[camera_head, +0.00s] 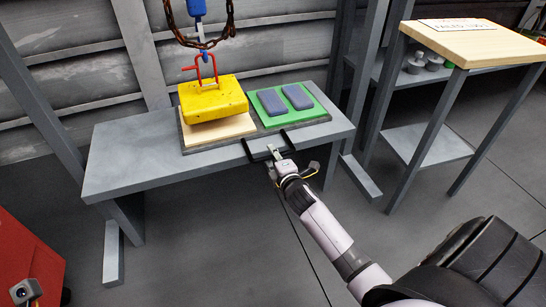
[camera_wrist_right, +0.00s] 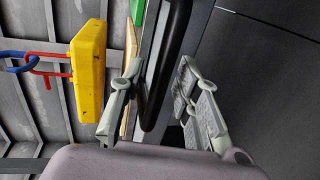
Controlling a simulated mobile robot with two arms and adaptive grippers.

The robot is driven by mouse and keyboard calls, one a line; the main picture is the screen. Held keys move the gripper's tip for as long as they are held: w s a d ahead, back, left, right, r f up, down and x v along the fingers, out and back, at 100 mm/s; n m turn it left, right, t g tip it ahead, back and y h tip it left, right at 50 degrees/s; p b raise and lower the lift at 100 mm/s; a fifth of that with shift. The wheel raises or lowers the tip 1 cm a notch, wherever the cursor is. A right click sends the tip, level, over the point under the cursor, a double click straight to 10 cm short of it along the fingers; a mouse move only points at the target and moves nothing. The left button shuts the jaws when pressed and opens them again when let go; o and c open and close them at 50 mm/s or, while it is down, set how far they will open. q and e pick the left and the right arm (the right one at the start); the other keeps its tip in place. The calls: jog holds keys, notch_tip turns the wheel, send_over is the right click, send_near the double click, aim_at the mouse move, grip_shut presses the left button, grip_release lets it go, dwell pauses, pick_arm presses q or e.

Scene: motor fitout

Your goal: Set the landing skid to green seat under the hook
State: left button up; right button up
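The landing skid (camera_head: 203,149) is a dark flat tray on the grey bench, with a pale wooden seat (camera_head: 220,132) at left and a green seat (camera_head: 266,118) at right. Two blue pads (camera_head: 271,102) lie on the green seat. A yellow block (camera_head: 213,98) hangs by a red shackle from the hook (camera_head: 203,45), over the wooden seat; I cannot tell whether they touch. My right gripper (camera_head: 273,153) is at the skid's black front handle (camera_head: 249,151). In the right wrist view its open fingers (camera_wrist_right: 160,105) stand either side of the handle bar (camera_wrist_right: 167,70).
The grey bench (camera_head: 130,150) has free room left of the skid. A rusty chain (camera_head: 230,20) hangs by the hook. A wood-topped stand (camera_head: 480,45) is at right, with grey shelves behind. A red cabinet (camera_head: 25,255) is at lower left.

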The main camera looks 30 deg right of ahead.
grip_shut()
dwell(0.6)
